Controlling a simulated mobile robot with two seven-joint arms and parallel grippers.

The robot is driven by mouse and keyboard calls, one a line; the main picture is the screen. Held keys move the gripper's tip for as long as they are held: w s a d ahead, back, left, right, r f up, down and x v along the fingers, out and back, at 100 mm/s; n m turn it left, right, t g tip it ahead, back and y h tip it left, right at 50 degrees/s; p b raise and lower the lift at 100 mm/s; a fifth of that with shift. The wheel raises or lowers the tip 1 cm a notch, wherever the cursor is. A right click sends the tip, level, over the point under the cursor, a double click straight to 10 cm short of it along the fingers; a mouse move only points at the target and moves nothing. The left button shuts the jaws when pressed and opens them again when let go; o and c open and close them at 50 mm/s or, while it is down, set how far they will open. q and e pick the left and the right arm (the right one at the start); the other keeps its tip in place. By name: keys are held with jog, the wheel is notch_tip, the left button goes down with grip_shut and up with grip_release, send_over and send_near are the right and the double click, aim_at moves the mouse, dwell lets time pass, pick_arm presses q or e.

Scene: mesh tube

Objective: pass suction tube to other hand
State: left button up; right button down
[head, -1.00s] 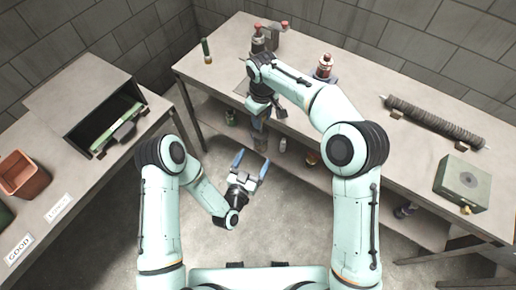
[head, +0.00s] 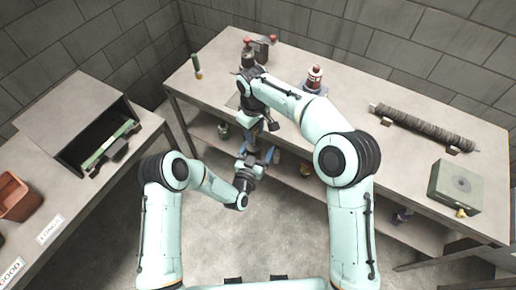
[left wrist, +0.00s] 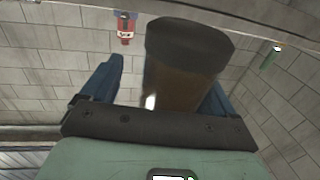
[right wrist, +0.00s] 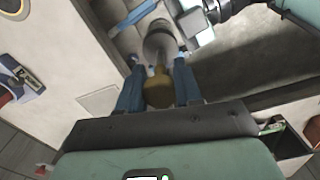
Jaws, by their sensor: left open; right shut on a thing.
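The suction tube is brown with a dark grey end cap. My right gripper (right wrist: 158,88) is shut on it, and its brown part (right wrist: 158,74) shows between the blue fingers in the right wrist view. In the head view the tube is largely hidden below my right gripper (head: 262,122), just off the bench's front edge. My left gripper (head: 262,156) is open, close below it. In the left wrist view the tube (left wrist: 178,88) stands between or just in front of the open left fingers; I cannot tell whether they touch it.
The long bench (head: 400,165) holds a dark ribbed roll (head: 425,125), a green box (head: 455,187) and a red-topped bottle (head: 313,78). A green tube (head: 197,67) stands at its far left. The left table holds a dark open box (head: 75,150) and a red bin (head: 14,195). The floor between is clear.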

pick_arm(q)
jog(key=c, duration=1.2)
jog(key=shift+o, duration=0.2)
pick_arm(e)
jog(key=c, duration=0.7)
grip_release()
